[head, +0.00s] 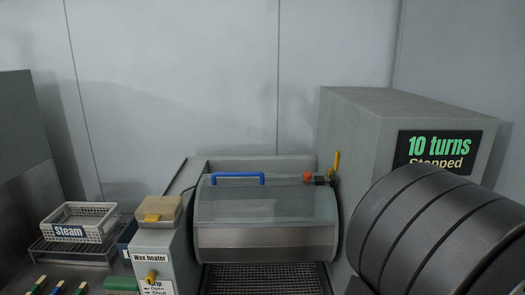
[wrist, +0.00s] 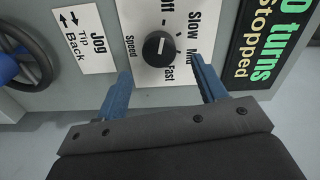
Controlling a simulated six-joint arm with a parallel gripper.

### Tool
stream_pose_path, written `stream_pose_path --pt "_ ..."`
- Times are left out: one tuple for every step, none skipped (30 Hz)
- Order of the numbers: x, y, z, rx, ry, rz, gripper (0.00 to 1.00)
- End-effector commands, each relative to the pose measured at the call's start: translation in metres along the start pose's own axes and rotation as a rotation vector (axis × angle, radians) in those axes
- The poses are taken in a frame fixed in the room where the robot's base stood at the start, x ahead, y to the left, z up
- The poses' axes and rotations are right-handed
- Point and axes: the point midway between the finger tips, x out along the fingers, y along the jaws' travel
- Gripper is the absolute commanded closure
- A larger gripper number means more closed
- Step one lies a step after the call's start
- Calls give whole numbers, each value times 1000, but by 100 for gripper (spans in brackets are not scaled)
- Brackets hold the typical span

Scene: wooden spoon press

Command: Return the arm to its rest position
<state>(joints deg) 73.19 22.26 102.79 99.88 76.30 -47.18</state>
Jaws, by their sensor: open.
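My gripper (wrist: 161,68) shows in the wrist view with its two blue fingers spread apart and nothing between them. Its fingertips are near a black speed knob (wrist: 158,48) on a white plate marked Off, Slow, Mid and Fast. The fingertips lie to either side below the knob; I cannot tell if they touch the panel. I cannot make out the knob's setting for certain. In the head view my gripper cannot be seen.
A display (head: 438,149) on the grey cabinet (head: 350,125) reads "10 turns" and "Stopped". A glass-covered drum (head: 265,205) with a blue handle stands in the middle. A wax heater (head: 157,212) and a Steam basket (head: 80,222) are at left.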

Motion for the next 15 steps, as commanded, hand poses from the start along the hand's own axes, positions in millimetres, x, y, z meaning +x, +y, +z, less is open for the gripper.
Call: stream_pose_path --pt "-11 0 -1 0 5 1 35" --pt "-16 0 -1 0 4 2 35" --pt "-23 0 -1 1 4 1 35" --pt "-29 0 -1 1 5 1 35" --pt "-34 0 -1 1 4 1 35" --pt "-42 0 -1 0 4 1 35" --pt "-47 0 -1 0 4 1 35" --pt "-52 0 -1 0 4 1 35" --pt "-59 0 -1 0 4 1 35" --pt "-64 0 -1 0 4 2 35" --pt "-69 0 -1 0 4 1 35" --pt "-76 0 -1 0 4 1 35" --pt "-81 0 -1 0 5 1 35" --pt "-86 0 0 1 3 1 35" --pt "-92 0 0 1 4 1 35"
